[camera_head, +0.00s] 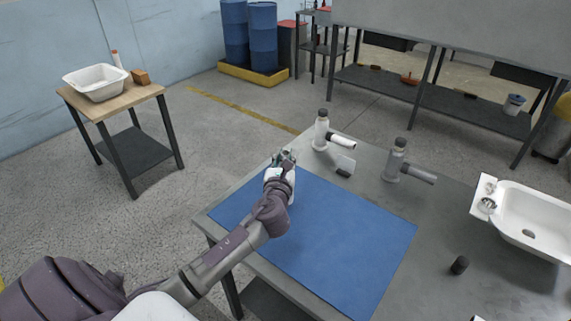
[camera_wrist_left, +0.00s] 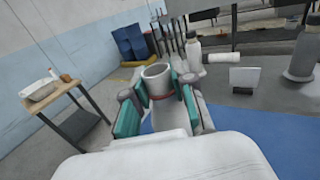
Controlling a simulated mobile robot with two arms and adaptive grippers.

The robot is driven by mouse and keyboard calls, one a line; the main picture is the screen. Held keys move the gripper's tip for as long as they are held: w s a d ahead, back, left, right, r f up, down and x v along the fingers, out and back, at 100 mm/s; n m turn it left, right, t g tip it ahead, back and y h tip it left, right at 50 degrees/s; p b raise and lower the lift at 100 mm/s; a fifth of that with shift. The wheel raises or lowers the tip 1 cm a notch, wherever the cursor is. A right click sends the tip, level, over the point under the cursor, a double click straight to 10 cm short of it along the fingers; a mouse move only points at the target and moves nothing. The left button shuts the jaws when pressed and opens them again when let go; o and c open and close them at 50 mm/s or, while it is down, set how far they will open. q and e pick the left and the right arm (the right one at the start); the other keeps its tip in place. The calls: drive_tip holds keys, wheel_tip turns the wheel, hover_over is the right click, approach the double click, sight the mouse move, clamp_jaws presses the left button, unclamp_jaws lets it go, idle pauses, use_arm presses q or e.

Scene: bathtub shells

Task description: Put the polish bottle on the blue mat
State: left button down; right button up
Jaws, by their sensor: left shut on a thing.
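The blue mat (camera_head: 340,240) lies flat on the grey worktable, near its left side. My left gripper (camera_head: 284,160) is over the mat's far left part. It is shut on a pale bottle with a grey-white top and a reddish band, seen between the teal finger pads in the left wrist view (camera_wrist_left: 157,82); I take it to be the polish bottle. A white part of the bottle (camera_head: 292,181) shows beside my wrist in the head view. Its lower end is hidden, so I cannot tell whether it touches the mat. My right gripper is not in view.
Behind the mat stand a white tool (camera_head: 321,132) and a grey tool (camera_head: 396,161), with a small white card-like block (camera_head: 345,166) between them. A white basin (camera_head: 535,220) and a small dark cylinder (camera_head: 459,265) are at right. The mat's middle is clear.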

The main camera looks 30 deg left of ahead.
use_arm(q)
drive_tip(key=shift+f, duration=1.25)
drive_tip(key=c, duration=1)
unclamp_jaws()
drive_tip(key=shift+o, duration=0.2)
drive_tip(key=b+v, duration=0.1)
drive_tip(key=v, duration=1.1)
